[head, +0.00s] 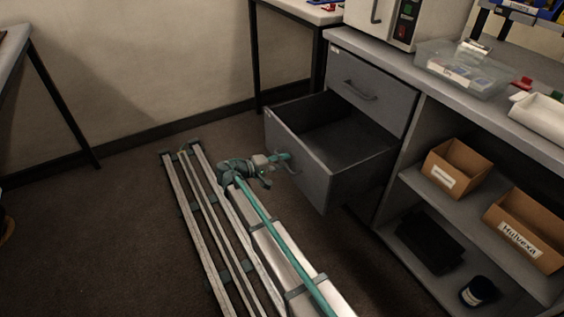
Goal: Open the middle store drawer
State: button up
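The grey drawer unit (335,41) stands right of centre under the worktop. Its top drawer (390,106) is closed, with a bar handle. The drawer below it, the middle one (308,172), is pulled well out and looks empty inside. Its front faces left toward my arm, and its handle (287,167) is partly hidden by my gripper. My gripper (286,157), at the end of the teal arm, is at that handle on the drawer's front. The fingers are too small to tell whether they are closed on the handle. What lies below the open drawer is mostly hidden.
Right of the drawers, open shelves hold cardboard boxes (456,166), a dark bin (430,243) and a dark jar (478,291). A clear plastic box (462,70) sits on the worktop. My rail lies on the floor left of the drawer. Floor farther left is clear.

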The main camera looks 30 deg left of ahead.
jog(key=shift+s+a, duration=0.1)
jog(key=v, duration=1.1)
jog(key=shift+s+a+r, duration=0.15)
jog(key=shift+s+a, duration=0.05)
jog(key=shift+s, duration=0.15)
